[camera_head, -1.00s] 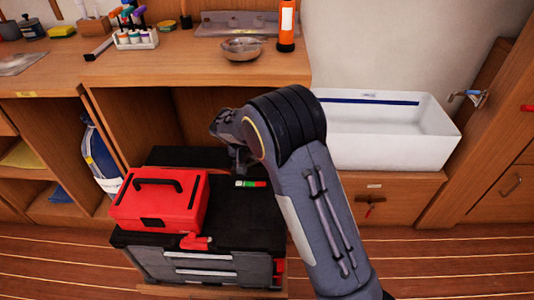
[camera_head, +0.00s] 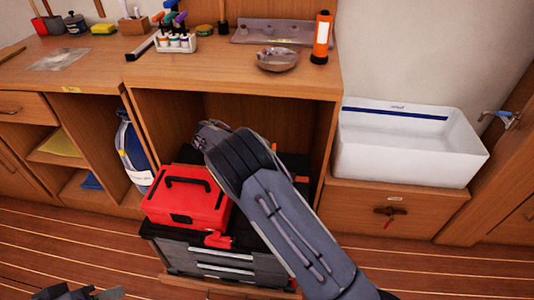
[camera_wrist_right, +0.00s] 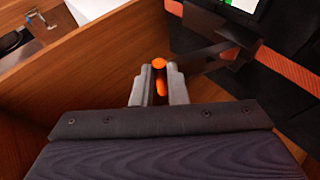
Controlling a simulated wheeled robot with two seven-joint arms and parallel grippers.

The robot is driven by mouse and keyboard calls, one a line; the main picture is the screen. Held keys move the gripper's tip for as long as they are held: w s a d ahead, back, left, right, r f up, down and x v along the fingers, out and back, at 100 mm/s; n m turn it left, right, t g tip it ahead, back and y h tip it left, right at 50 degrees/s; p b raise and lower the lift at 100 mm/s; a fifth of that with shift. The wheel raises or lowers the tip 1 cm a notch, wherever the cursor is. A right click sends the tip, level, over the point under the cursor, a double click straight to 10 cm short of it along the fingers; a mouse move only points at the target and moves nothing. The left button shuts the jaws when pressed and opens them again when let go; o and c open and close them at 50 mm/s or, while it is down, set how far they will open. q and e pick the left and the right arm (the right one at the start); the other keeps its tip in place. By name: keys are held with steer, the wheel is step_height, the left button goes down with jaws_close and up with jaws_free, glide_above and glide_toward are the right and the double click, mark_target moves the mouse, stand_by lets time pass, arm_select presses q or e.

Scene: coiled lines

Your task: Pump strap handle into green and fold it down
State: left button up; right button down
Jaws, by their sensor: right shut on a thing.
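In the right wrist view my right gripper (camera_wrist_right: 158,88) is shut on an orange handle (camera_wrist_right: 159,64), whose end shows between the fingers. An orange strap (camera_wrist_right: 290,72) runs over a black surface (camera_wrist_right: 285,110) at the right, with a dark bar beside it. A panel with a white and green part (camera_wrist_right: 245,6) is cut off at the top edge; no pointer can be read. In the head view my right arm hides its own fingers, the handle and the gauge. A grey part of my left gripper (camera_head: 78,292) shows at the bottom left edge; its fingers are unclear.
A red toolbox (camera_head: 190,200) stands on the black and grey drawer chest (camera_head: 225,262) beside my right arm. Wooden cabinet walls (camera_head: 325,150) enclose the space around the arm. A white sink (camera_head: 405,155) is at the right.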

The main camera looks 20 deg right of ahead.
steer(key=shift+a+f, duration=0.3)
steer(key=shift+a, duration=0.05)
steer(key=c, duration=1.4)
jaws_free()
steer(key=shift+w, duration=0.1)
steer(key=shift+c, duration=0.2)
steer(key=shift+d+r, duration=0.1)
steer(key=p+v, duration=0.1)
steer(key=v, duration=0.6)
steer(key=shift+a+r, duration=0.2)
steer(key=shift+a, duration=0.15)
